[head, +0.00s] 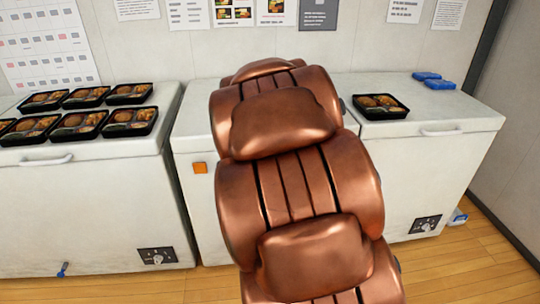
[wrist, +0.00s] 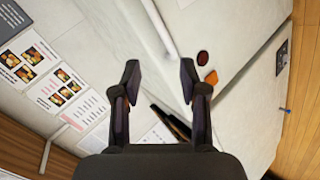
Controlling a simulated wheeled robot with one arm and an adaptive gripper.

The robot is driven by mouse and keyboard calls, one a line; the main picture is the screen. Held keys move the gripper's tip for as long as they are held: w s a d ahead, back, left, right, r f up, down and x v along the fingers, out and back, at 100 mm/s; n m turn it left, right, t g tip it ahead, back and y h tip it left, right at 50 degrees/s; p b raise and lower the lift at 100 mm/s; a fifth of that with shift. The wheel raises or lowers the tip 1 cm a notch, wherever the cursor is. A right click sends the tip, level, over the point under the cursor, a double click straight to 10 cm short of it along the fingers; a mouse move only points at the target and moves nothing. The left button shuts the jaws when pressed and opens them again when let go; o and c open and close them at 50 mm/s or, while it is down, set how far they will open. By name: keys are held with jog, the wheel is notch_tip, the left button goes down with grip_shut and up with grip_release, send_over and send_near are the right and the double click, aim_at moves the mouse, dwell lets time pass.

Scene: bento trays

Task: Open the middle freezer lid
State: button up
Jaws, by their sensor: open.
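The middle freezer (head: 195,140) is a white chest, largely hidden behind my copper-coloured arm in the head view. Its lid (wrist: 100,45) looks shut in the wrist view. A pale bar handle (wrist: 158,28) runs along the lid's front edge, at the top of the wrist view. My gripper (wrist: 159,68) is open and empty, its two dark fingers apart. The handle appears beyond the fingertips, not between them; the distance is hard to tell. My gripper is hidden behind the arm in the head view.
The left freezer (head: 85,210) carries several black bento trays (head: 132,121). An orange square (head: 200,168) marks the middle freezer's front. Wooden floor (head: 470,260) lies in front.

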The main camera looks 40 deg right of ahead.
jog(key=w+d+f+n+t+y+b, duration=0.3)
jog(key=w+d+f+n+t+b, duration=0.1)
jog(key=d+f+n+t+b, duration=0.45)
jog(key=shift+n+g, duration=0.35)
jog(key=shift+g, duration=0.1)
jog(key=shift+f+p+x, duration=0.15)
jog(key=shift+x, duration=1.15)
jog(key=shift+f+p+x, duration=0.2)
jog(key=shift+x, duration=1.1)
jog(key=shift+f+p+x, duration=0.15)
jog(key=shift+x, duration=1.15)
jog(key=shift+s+d, duration=0.1)
jog(key=shift+d, duration=0.1)
grip_shut()
